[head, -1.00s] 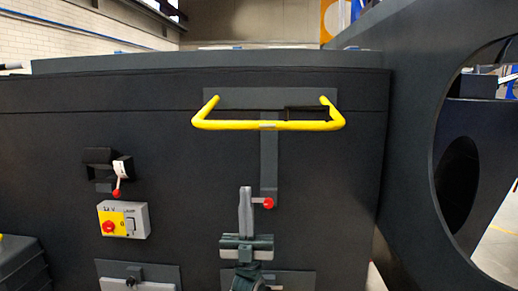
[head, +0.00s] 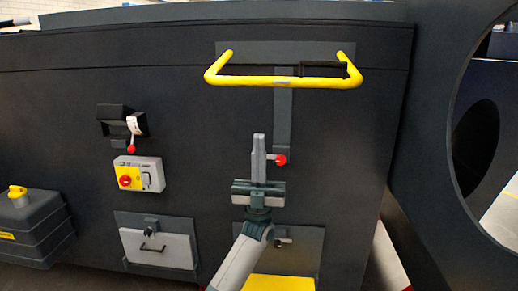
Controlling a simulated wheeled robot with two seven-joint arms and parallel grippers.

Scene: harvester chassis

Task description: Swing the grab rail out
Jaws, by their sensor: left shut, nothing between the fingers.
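The yellow grab rail (head: 285,82) is a wide U-shaped bar on a dark plate (head: 262,50) near the top of the chassis wall. It stands out from the wall, with a black grip section at its upper right. A dark vertical strip (head: 283,120) runs down from it to a small red-knobbed catch (head: 280,160). My left gripper (head: 259,142) points up below the rail, shut and empty, just left of the red knob. I cannot tell whether it touches the knob. My right gripper is out of view.
A red-knobbed lever (head: 132,140) and a switch box (head: 138,174) are on the wall to the left. Below are a small hatch with a handle (head: 158,248) and a yellow panel (head: 278,283). A dark box with a yellow cap (head: 18,192) stands far left. A large round-holed plate (head: 425,150) rises at right.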

